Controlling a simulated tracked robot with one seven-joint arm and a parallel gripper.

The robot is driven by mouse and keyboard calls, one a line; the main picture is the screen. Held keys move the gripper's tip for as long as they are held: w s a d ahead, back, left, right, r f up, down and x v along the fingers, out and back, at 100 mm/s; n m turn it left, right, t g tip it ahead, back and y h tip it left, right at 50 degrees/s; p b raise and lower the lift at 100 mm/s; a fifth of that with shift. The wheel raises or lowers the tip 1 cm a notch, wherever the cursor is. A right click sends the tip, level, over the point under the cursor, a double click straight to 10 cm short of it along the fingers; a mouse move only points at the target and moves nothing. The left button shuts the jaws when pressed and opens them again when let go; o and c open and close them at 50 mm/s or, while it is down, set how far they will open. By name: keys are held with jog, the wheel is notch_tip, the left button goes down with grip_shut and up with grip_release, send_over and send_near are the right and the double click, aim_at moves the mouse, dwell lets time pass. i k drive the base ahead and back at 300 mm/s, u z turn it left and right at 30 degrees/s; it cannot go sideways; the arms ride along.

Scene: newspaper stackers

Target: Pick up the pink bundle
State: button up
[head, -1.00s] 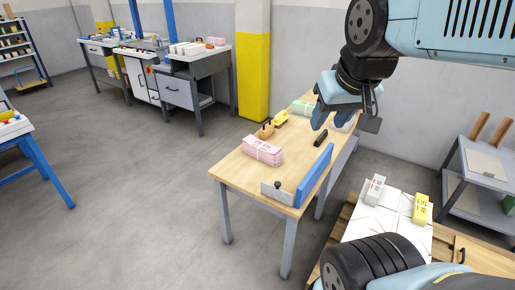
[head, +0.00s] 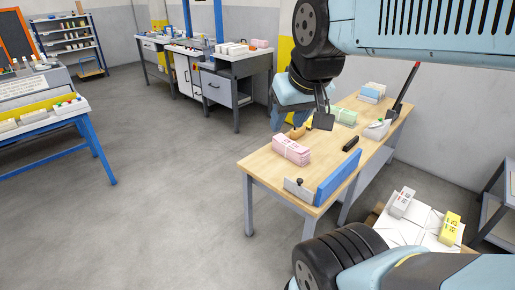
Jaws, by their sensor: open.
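The pink bundle (head: 291,151) lies flat on the near left part of the wooden table (head: 262,167), tied with a pale band. My gripper (head: 301,119) is open and empty. It hangs from my arm at the upper middle of the view, and in the picture its fingers show a little above the pink bundle, apart from it. My gripper hides part of the table's far left edge.
On the table stand a grey block with a blue upright plate (head: 338,177), a black item (head: 351,144), a green bundle (head: 345,116) and a white bin (head: 377,130). White and yellow bundles (head: 450,228) lie at lower right.

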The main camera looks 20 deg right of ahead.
aim_at(299, 154)
jog(key=z, duration=0.9)
jog(key=i, duration=0.1)
jog(key=u, duration=2.75)
jog(key=i, duration=1.55)
jog(key=u, duration=2.1)
jog(key=i, duration=0.1)
jog(key=z, duration=4.75)
jog(key=i, duration=0.2)
jog(key=z, duration=0.8)
